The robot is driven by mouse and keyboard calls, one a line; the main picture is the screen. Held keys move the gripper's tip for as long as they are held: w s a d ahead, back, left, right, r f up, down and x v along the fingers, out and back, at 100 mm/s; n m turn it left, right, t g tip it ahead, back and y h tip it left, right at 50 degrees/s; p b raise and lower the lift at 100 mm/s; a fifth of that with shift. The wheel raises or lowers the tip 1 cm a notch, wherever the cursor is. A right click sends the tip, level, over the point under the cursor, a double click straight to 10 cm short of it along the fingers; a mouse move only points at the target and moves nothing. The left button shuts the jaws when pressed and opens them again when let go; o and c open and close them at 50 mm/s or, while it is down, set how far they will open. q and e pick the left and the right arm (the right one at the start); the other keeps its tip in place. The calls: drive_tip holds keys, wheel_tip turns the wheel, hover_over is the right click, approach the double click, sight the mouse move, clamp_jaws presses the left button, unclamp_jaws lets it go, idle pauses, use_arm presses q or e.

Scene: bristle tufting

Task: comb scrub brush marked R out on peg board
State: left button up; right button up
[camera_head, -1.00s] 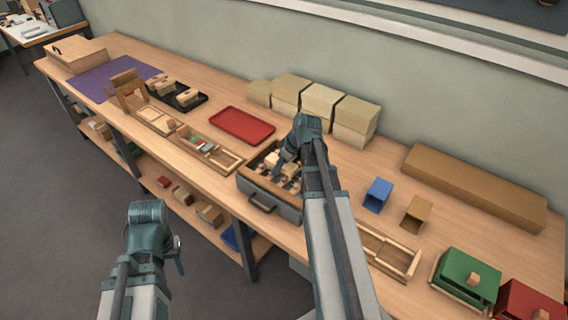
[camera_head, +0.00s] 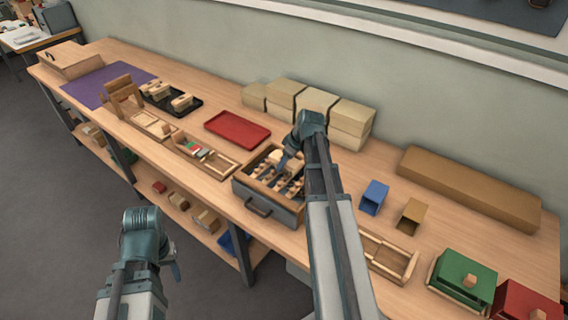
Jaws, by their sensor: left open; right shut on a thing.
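A pale wooden block (camera_head: 290,155), likely a brush, is at my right gripper (camera_head: 284,164), which is shut on it over the grey open drawer box (camera_head: 262,205). No R mark is readable, and my gripper hides part of the block. Several small wooden pieces with dark gaps lie inside the box. Two similar pale blocks (camera_head: 182,102) sit on a black tray (camera_head: 199,104) further left. I cannot make out for certain which thing is the peg board. My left gripper (camera_head: 174,266) is open and empty, low in front of the bench, away from the objects.
A red tray (camera_head: 237,130) lies behind the drawer box. Pale boxes (camera_head: 315,105) are stacked at the wall. A blue bin (camera_head: 374,197) and a tan bin (camera_head: 411,216) stand right of my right arm. A wooden stand (camera_head: 121,93) is by the purple mat (camera_head: 88,92).

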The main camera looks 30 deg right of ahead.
drive_tip(key=d, duration=0.1)
drive_tip(key=w+d, duration=0.1)
drive_tip(key=d, duration=0.1)
drive_tip(key=shift+w+d, duration=0.1)
drive_tip(key=shift+w, duration=0.05)
drive_tip(key=shift+f, duration=0.1)
drive_tip(key=shift+s+a, duration=0.4)
drive_tip(key=shift+a, duration=0.4)
clamp_jaws()
drive_tip(key=shift+s+a, duration=0.2)
drive_tip(key=shift+a, duration=0.35)
drive_tip(key=shift+s+a, duration=0.15)
drive_tip(key=shift+a, duration=0.35)
drive_tip(key=shift+a, duration=0.1)
drive_tip(key=shift+s+a, duration=0.4)
drive_tip(key=shift+a, duration=0.5)
drive_tip(key=shift+s+a, duration=0.35)
drive_tip(key=shift+a, duration=0.5)
drive_tip(key=shift+d, duration=0.1)
